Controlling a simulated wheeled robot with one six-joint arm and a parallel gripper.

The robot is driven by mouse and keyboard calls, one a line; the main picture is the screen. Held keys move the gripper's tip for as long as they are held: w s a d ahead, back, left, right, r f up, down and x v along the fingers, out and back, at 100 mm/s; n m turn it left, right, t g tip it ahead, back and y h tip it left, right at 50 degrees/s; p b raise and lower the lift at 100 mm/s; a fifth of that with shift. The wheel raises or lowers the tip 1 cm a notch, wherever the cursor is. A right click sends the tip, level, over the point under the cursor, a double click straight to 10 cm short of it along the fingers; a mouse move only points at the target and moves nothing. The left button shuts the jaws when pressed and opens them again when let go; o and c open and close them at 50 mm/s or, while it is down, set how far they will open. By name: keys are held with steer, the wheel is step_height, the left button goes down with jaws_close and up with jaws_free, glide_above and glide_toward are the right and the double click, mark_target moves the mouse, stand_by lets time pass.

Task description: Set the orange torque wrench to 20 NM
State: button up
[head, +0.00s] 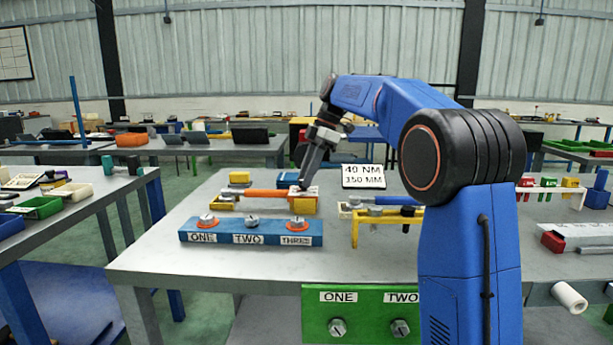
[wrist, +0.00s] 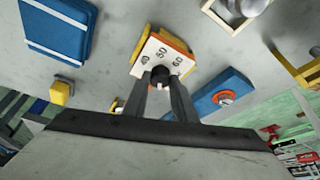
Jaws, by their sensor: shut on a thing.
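The orange torque wrench (head: 262,193) lies across yellow supports (head: 303,205) on the grey table. Its right end has a white dial plate (wrist: 168,52), which shows numbers such as 50 and 60 in the wrist view. My gripper (head: 300,187) reaches down onto this end. In the wrist view my gripper (wrist: 160,82) is shut on the small dark knob (wrist: 160,73) at the dial's edge. The fingers hide part of the knob and most of the wrench. A display sign (head: 363,176) behind reads 40 or 49 NM and 350 MM; the second digit is unclear.
A blue block (head: 250,239) labelled ONE, TWO, THREE stands in front of the wrench. A blue-handled tool (head: 395,201) rests on a yellow stand (head: 385,230) to the right. A green panel (head: 365,320) is at the table's front. The table's left front is clear.

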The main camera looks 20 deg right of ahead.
steer(key=o, duration=1)
steer(key=shift+o, duration=0.2)
steer(key=v, duration=1.2)
